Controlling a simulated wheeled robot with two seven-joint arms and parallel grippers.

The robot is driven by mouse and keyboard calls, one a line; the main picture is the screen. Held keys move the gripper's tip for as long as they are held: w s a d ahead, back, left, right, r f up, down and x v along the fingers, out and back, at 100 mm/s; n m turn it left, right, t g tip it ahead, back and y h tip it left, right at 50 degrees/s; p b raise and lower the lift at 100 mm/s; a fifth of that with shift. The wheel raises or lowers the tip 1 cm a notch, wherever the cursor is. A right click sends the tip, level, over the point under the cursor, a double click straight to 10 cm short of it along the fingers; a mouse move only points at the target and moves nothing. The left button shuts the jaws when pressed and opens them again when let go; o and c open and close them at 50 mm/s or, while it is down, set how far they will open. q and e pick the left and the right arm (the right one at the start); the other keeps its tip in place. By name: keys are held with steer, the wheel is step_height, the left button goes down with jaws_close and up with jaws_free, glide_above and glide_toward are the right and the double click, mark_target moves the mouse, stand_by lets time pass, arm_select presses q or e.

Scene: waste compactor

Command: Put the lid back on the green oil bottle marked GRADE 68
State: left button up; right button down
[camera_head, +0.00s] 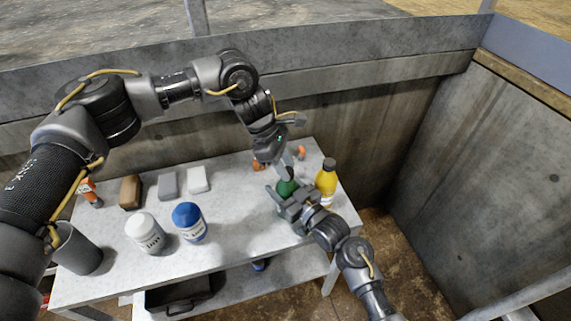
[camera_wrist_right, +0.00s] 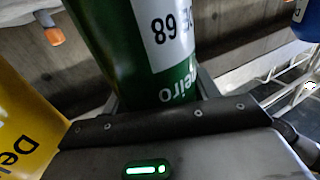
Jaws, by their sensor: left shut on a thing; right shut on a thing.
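The green oil bottle (camera_head: 287,188) stands near the right end of the table. In the right wrist view the green bottle (camera_wrist_right: 135,50) shows a white label with an upside-down 68. My right gripper (camera_head: 285,197) is shut around the bottle's body, and the bottle also fills the space between its fingers in the wrist view. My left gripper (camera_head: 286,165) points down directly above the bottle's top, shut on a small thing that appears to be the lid. The lid itself is hidden between the fingers, and I cannot tell whether it touches the bottle neck.
A yellow bottle (camera_head: 326,180) stands close right of the green one. A blue-lidded tub (camera_head: 189,222), a white tub (camera_head: 145,232), several blocks (camera_head: 168,186) and a grey cup (camera_head: 77,249) occupy the left. Small orange items (camera_head: 301,152) lie behind. Concrete walls (camera_head: 400,115) enclose the back and right.

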arm_select(q)
steer(key=m+g, duration=0.1)
steer(key=m, duration=0.3)
steer(key=shift+w+d+y, duration=0.1)
steer(key=shift+w+y, duration=0.05)
steer(key=shift+y, duration=0.15)
steer(key=m, duration=0.1)
steer(key=m+g, duration=0.1)
steer(key=m+y, duration=0.1)
steer(key=shift+d+f+m, duration=0.1)
steer(key=shift+d+m, duration=0.15)
steer(key=shift+m, duration=0.05)
steer(key=shift+d+m+g+y, duration=0.2)
steer(key=shift+m+g+y, duration=0.15)
steer(key=shift+m, duration=0.85)
steer(key=shift+a+m+g+y, duration=0.2)
steer(key=shift+m+g+y, duration=0.15)
steer(key=shift+m, duration=0.55)
steer(key=shift+a, duration=0.1)
steer(key=o, duration=0.9)
steer(key=shift+w, duration=0.1)
